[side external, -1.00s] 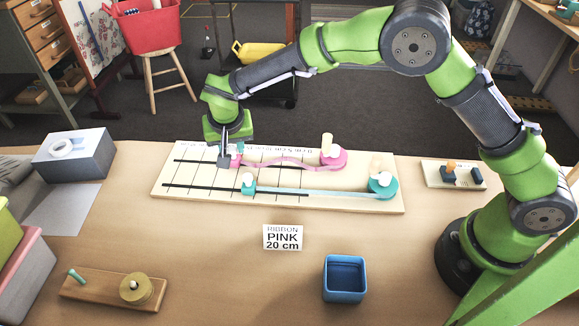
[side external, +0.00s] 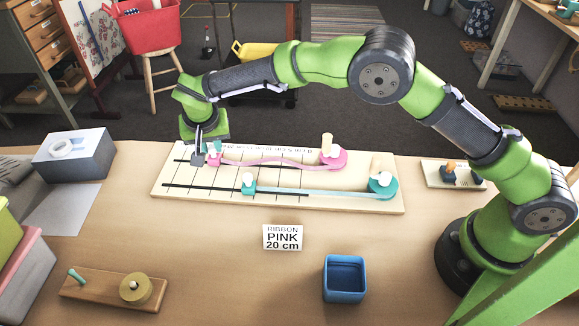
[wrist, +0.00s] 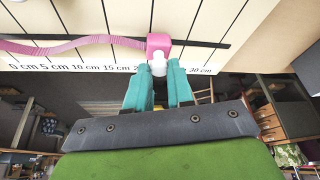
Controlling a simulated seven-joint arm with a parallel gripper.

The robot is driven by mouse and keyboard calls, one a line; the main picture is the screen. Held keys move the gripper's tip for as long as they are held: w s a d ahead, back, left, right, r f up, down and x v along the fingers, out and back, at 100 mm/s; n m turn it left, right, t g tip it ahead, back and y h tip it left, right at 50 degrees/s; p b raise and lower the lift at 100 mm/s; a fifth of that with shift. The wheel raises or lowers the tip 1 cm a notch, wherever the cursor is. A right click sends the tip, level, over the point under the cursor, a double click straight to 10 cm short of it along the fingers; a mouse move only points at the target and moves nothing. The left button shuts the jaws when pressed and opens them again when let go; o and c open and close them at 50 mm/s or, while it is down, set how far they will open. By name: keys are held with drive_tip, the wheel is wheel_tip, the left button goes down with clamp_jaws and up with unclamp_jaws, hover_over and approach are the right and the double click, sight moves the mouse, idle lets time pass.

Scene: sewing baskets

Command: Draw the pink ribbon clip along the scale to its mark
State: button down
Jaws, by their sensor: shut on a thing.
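The pink ribbon clip (side external: 214,160) sits on the upper black slot of the cream scale board (side external: 340,202). My gripper (side external: 206,148) is shut on the clip's white knob, and the wrist view shows the teal fingertips (wrist: 158,80) around it. The wavy pink ribbon (side external: 270,163) runs from the clip to the pink spool (side external: 334,159) at right. In the wrist view the pink clip (wrist: 158,43) is beyond the 15 cm label; the fingers partly hide the labels between 15 and 30 cm. A card (side external: 283,237) reads "RIBBON PINK 20 cm".
The teal clip (side external: 248,183) sits on the lower slot, its ribbon running to the teal spool (side external: 383,185). A blue box (side external: 345,280) and wooden block with a disc (side external: 110,289) stand in front. A grey box (side external: 75,157) is at left, a small peg board (side external: 434,181) at right.

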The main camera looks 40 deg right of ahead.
drive_tip(key=c, duration=1)
unclamp_jaws()
drive_tip(key=v, duration=1.7)
drive_tip(key=shift+w, duration=0.1)
drive_tip(key=s+d+r+t+y, duration=0.1)
drive_tip(key=s+d, duration=0.7)
drive_tip(key=s+d+r+n+t+y, duration=0.1)
drive_tip(key=s+d, duration=0.7)
drive_tip(key=s, duration=0.1)
drive_tip(key=s+d+r+t+y, duration=0.1)
drive_tip(key=s+d+y, duration=0.1)
drive_tip(key=s+d, duration=0.6)
drive_tip(key=shift+s+d+r, duration=0.2)
drive_tip(key=shift+s+d, duration=0.2)
drive_tip(key=shift+s, duration=0.1)
